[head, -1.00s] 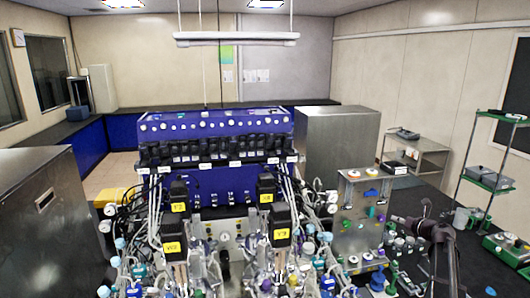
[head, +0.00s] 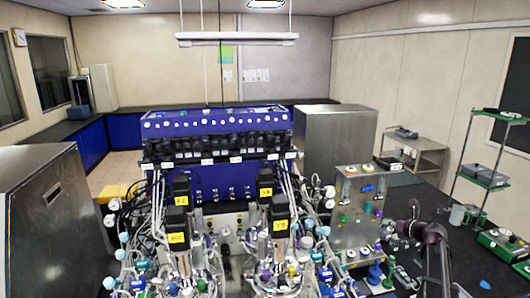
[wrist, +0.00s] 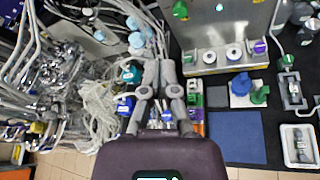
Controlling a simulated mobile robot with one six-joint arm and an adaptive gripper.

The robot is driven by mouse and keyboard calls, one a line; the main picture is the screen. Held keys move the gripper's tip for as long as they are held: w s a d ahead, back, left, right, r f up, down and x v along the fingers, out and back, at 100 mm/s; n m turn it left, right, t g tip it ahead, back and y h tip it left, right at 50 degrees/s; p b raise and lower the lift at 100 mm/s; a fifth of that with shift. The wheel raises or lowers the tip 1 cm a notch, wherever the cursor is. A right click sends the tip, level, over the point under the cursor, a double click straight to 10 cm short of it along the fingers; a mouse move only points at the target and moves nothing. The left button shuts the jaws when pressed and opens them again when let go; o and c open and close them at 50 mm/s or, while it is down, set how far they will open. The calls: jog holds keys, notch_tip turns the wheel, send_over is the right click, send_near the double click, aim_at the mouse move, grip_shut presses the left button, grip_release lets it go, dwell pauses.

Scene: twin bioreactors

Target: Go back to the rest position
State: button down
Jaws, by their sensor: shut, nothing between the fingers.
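My gripper (wrist: 159,68) shows in the wrist view with its two grey fingers together and nothing between them. It is over the area between a bundle of pale tubing (wrist: 100,105) on the left and a metal panel (wrist: 225,20) with green knobs at the upper right. In the head view my dark arm (head: 432,235) stands at the lower right, beside the metal panel with coloured fittings (head: 355,235). The fingers are too small to make out there.
The twin bioreactors, with black motors (head: 177,222) and tubing, fill the lower middle. A blue mat (wrist: 238,137), a white tray (wrist: 299,146) and green fittings (wrist: 260,93) lie on the black bench. A green-edged shelf rack (head: 485,178) stands at right.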

jog(key=s+a+f+n+g, duration=0.4)
jog(key=s+a+n, duration=0.2)
jog(key=a+n, duration=0.35)
jog(key=s+a+f+n+g, duration=0.3)
jog(key=s+a+f+n, duration=0.15)
jog(key=a+n, duration=0.55)
jog(key=s+a+f+n+g+h, duration=0.25)
jog(key=s+a+n, duration=0.25)
jog(key=s+n, duration=0.3)
jog(key=s+a+f+n+g+h, duration=0.1)
jog(key=s+a+n+g+h, duration=0.1)
jog(key=s+a+n+h, duration=0.45)
jog(key=s+d+f+y+b, duration=0.1)
jog(key=s+f+b, duration=0.1)
jog(key=f+b, duration=0.7)
jog(key=s+d+f+n+g+y+b, duration=0.1)
jog(key=s+f+y+b, duration=0.1)
jog(key=f+b, duration=0.8)
jog(key=shift+s, duration=0.65)
jog(key=shift+a, duration=0.1)
